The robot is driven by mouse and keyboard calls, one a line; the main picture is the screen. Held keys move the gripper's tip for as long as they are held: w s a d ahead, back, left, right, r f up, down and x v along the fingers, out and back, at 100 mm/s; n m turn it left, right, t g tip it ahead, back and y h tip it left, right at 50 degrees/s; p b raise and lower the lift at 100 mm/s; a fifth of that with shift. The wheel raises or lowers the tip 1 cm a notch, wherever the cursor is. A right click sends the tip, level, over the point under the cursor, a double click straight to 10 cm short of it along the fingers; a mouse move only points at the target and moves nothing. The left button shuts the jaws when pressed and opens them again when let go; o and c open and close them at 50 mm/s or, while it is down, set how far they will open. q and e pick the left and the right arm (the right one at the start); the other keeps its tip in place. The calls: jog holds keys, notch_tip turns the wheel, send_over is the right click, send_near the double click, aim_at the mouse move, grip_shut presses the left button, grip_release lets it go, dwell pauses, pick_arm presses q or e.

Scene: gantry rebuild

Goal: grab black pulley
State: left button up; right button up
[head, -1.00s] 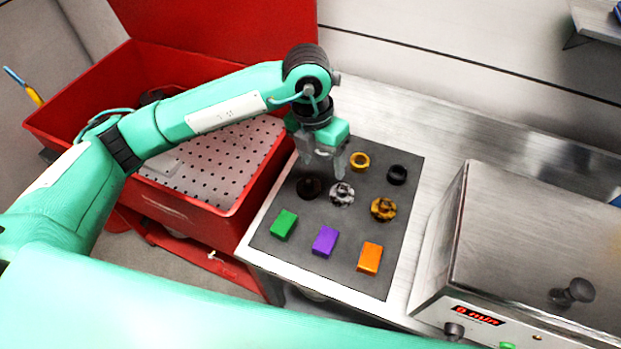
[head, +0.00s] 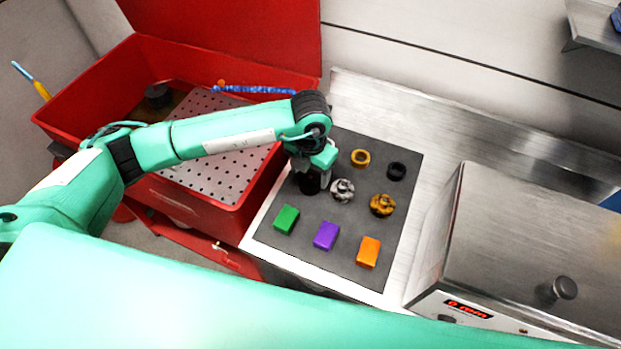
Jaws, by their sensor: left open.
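On the dark mat (head: 328,252) there are two black round parts. A dark toothed one (head: 310,185) is at the left of the middle row, partly hidden by my left gripper. A smooth black ring (head: 396,171) is at the back right, in the open. I cannot tell by shape alone which is the pulley. My left gripper (head: 312,184) is open, pointing down right at the dark toothed part. Its fingers are largely hidden, and I cannot tell whether they touch it. My right gripper is not in view.
A gold ring (head: 360,158), a silver toothed part (head: 342,190) and a gold toothed part (head: 382,205) sit close by. Green (head: 286,219), purple (head: 326,236) and orange (head: 368,252) blocks line the front. A red bin (head: 232,222) is left, a metal machine (head: 530,240) right.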

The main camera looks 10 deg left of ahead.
aim_at(310, 177)
pick_arm(q)
jog(key=shift+w+f+p, duration=0.15)
jog(key=shift+f+p, duration=0.25)
jog(key=shift+f, duration=1.15)
jog(key=shift+c, duration=0.3)
jog(key=c, duration=0.9)
jog(key=shift+r, duration=0.15)
